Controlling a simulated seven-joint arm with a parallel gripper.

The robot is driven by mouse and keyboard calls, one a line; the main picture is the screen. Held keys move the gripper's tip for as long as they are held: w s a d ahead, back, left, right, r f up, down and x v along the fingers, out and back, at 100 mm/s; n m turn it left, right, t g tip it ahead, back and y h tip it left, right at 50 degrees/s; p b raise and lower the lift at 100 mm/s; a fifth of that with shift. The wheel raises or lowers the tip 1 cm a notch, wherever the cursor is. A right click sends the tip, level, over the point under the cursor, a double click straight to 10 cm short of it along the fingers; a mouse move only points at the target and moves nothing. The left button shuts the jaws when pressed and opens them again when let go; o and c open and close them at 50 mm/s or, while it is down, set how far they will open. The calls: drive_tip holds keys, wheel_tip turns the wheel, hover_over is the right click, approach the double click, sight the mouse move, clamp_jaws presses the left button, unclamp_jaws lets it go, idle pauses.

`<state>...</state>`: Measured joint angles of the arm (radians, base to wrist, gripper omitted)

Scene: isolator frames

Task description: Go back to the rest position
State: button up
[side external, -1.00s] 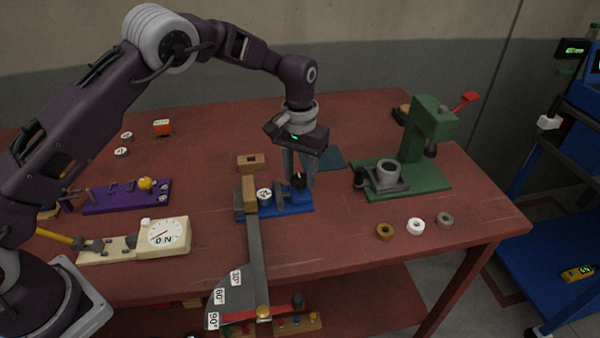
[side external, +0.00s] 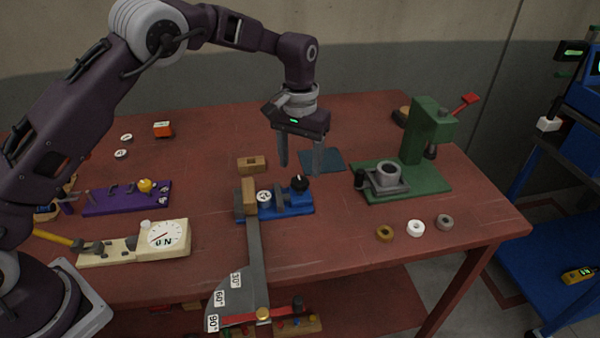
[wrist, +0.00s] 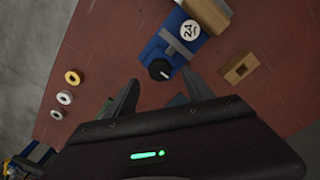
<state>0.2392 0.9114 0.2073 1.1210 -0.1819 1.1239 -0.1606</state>
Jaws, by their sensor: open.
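My gripper (side external: 300,170) is open and empty, above the table behind the blue vise-like fixture (side external: 270,212). The fixture has a black knob (side external: 300,183) at its right end and a white round tag (side external: 264,196) on top. My fingertips are apart from the knob. In the wrist view my open gripper (wrist: 158,90) shows two dark fingers, with the black knob (wrist: 160,69) just beyond and between them. The white tag in that view (wrist: 190,29) reads 24.
A green press (side external: 425,150) stands to the right, with several rings such as the white one (side external: 415,227) in front. A wooden block (side external: 251,164) lies behind the fixture. A purple rack (side external: 125,198) and a dial gauge (side external: 165,238) stand left. The red table (side external: 335,255) has bare room.

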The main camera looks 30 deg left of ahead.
drive_tip(key=shift+r, duration=1.65)
drive_tip(key=s+a+r+t, duration=0.1)
drive_tip(key=s+a+r, duration=0.1)
drive_tip(key=s+r, duration=0.55)
drive_tip(key=s+a+r+t, duration=0.1)
drive_tip(key=s+a+r, duration=0.2)
drive_tip(key=s+r, duration=0.45)
drive_tip(key=s+a+f+m+t, duration=0.1)
drive_tip(key=s+a+t, duration=0.1)
drive_tip(key=s, duration=1.9)
drive_tip(key=shift+a+t, duration=0.2)
drive_tip(key=shift+t, duration=0.6)
drive_tip(key=shift+f, duration=0.1)
